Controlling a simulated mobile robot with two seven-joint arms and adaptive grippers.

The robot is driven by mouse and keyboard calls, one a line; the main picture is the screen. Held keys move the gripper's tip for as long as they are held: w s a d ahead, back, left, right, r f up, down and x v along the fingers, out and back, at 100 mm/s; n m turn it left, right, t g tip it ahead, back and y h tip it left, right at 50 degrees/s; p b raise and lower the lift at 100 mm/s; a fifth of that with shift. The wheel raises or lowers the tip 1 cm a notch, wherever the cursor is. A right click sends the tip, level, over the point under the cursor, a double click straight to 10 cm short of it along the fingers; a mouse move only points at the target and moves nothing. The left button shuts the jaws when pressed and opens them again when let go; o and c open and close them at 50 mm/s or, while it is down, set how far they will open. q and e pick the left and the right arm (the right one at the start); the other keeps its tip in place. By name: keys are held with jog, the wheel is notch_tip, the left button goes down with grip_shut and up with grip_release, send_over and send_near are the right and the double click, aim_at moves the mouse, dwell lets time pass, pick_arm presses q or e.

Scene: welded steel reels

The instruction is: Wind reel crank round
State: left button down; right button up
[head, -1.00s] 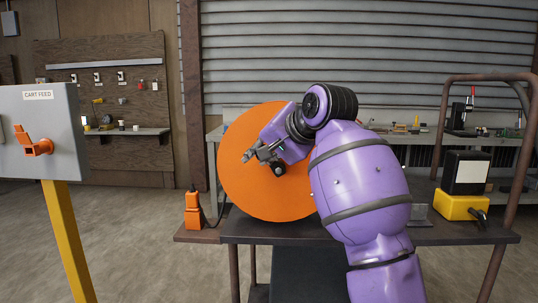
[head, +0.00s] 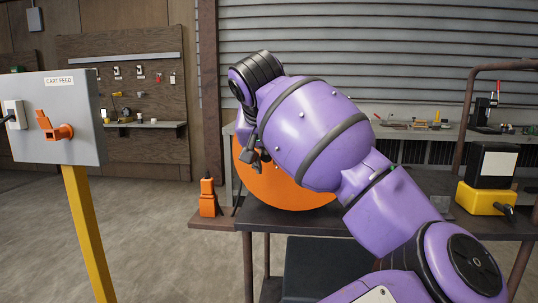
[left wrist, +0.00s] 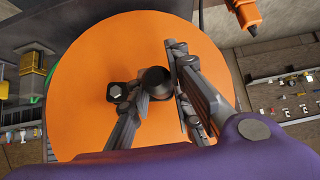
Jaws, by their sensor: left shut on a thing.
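The orange reel (head: 283,190) stands upright on the dark cart, its upper and right parts hidden behind my purple arm in the head view. My left gripper (head: 254,158) is at the left part of the reel's face. In the left wrist view the orange disc (left wrist: 90,60) fills the middle. There my left gripper (left wrist: 156,88) is shut around the dark round crank knob (left wrist: 154,77), with one finger on each side. A dark square-headed bolt (left wrist: 115,91) sits beside it on the disc. My right gripper is not in view.
A grey panel marked CART FEED (head: 85,135) with an orange lever stands at the left on a yellow post (head: 88,230). A small orange device (head: 207,198) is on the cart's left ledge. A yellow-and-black unit (head: 486,198) sits at the right. Floor between post and cart is clear.

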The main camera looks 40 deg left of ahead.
pick_arm(q)
jog(key=shift+d+f+h, duration=0.1)
jog(key=shift+f+h, duration=0.15)
jog(key=shift+h, duration=0.05)
jog(key=c, duration=1.6)
grip_release()
jog(key=shift+w, duration=0.1)
jog(key=shift+r, duration=0.15)
jog(key=v, duration=1.2)
jog(key=shift+o, duration=0.2)
